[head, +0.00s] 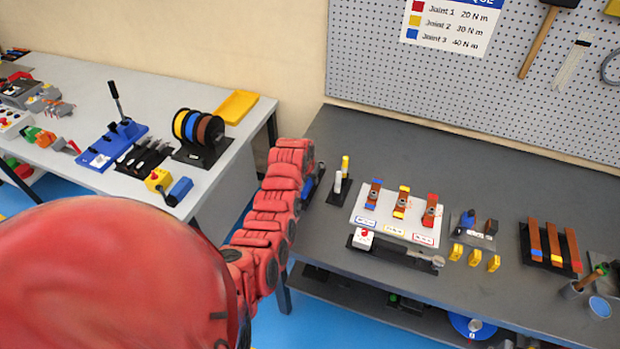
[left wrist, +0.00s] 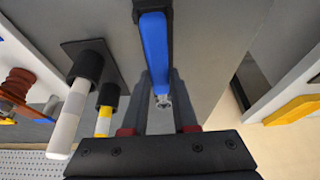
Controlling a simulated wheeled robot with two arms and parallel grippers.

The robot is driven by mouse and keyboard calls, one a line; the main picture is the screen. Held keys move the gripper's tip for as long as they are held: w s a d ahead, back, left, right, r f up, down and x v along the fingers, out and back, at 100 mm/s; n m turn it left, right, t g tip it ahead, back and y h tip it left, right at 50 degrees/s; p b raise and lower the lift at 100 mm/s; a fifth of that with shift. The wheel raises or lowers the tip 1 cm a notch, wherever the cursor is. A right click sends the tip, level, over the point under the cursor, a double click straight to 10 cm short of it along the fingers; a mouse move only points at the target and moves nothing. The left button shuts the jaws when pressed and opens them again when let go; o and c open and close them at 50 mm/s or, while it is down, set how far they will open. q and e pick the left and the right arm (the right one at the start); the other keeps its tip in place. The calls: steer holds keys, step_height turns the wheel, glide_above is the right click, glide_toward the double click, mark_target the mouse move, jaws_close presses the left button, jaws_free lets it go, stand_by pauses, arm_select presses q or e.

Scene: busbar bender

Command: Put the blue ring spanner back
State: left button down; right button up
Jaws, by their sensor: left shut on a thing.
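The blue ring spanner (left wrist: 155,48) has a blue handle and a small metal end, and it shows in the middle of the left wrist view. My left gripper (left wrist: 160,88) is shut on it, with a finger on each side. A black piece (left wrist: 138,12) borders the spanner's far end; I cannot tell whether the spanner rests in it. In the head view my left gripper (head: 314,178) is at the left edge of the dark grey bench (head: 400,140), mostly hidden by my red arm. A bit of blue shows there. My right gripper is not in view.
Beside the gripper stand a white marker (head: 338,182) and a yellow one (head: 345,166) in black holders. Right of them are a white joint board (head: 360,214) and yellow blocks (head: 475,258). A pegboard (head: 440,85) rises behind. The bench's back strip is clear.

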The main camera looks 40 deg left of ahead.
arm_select(q)
steer(key=shift+f+b, duration=0.35)
steer(key=c, duration=0.7)
jaws_free()
steer(key=shift+r, duration=0.1)
steer(key=shift+r, duration=0.1)
